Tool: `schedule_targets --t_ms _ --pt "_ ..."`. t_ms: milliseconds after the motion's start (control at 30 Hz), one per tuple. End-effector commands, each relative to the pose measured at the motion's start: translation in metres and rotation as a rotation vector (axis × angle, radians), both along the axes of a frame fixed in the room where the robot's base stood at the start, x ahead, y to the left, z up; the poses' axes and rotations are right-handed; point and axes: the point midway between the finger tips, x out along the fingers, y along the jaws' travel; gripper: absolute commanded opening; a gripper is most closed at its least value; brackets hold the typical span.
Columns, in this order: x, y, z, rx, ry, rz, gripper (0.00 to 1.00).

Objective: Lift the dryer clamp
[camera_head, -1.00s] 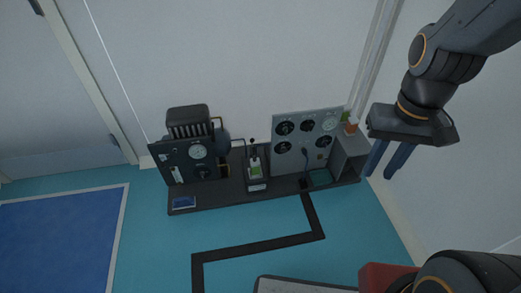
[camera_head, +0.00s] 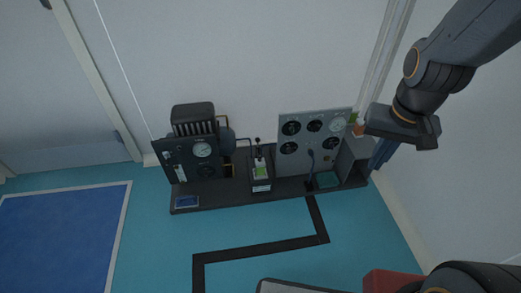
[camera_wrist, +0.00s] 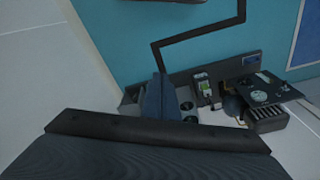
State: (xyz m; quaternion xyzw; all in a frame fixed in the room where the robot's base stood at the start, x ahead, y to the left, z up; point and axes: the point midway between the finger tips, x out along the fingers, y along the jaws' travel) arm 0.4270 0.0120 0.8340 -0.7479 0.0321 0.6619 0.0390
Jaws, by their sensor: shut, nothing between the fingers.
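A small upright dark device (camera_head: 261,175) with a green patch and a black knobbed lever on top stands mid-bench; it is likely the dryer clamp, but it is too small to be sure. It also shows in the wrist view (camera_wrist: 206,88), right of my fingers. My gripper (camera_head: 381,155) is at the right, in front of the bench's right end and well apart from the device. Its blue fingers (camera_wrist: 160,98) are together and empty. They hide part of the gauge panel in the wrist view.
A dark bench base (camera_head: 225,198) stands along the wall. On it are a dark gauge panel with a finned motor (camera_head: 193,120) at left, a grey gauge panel (camera_head: 297,165) and a grey box (camera_head: 354,155) at right.

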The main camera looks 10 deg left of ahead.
Motion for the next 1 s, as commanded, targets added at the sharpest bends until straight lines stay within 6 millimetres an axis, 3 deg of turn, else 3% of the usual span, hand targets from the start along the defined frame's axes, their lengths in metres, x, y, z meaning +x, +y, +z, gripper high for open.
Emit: schedule_targets --t_ms 33,100,500,800,1000 --pt "0.018 0.006 -0.024 0.006 -0.029 -0.021 0.0" --pt "0.042 0.013 -0.045 0.017 -0.081 -0.061 0.0" --pt "0.165 0.069 -0.158 0.172 -0.358 -0.267 0.0" --pt "0.236 0.123 -0.237 0.375 -0.525 -0.41 0.0" --pt "0.27 0.163 -0.288 0.547 -0.603 -0.496 0.0"
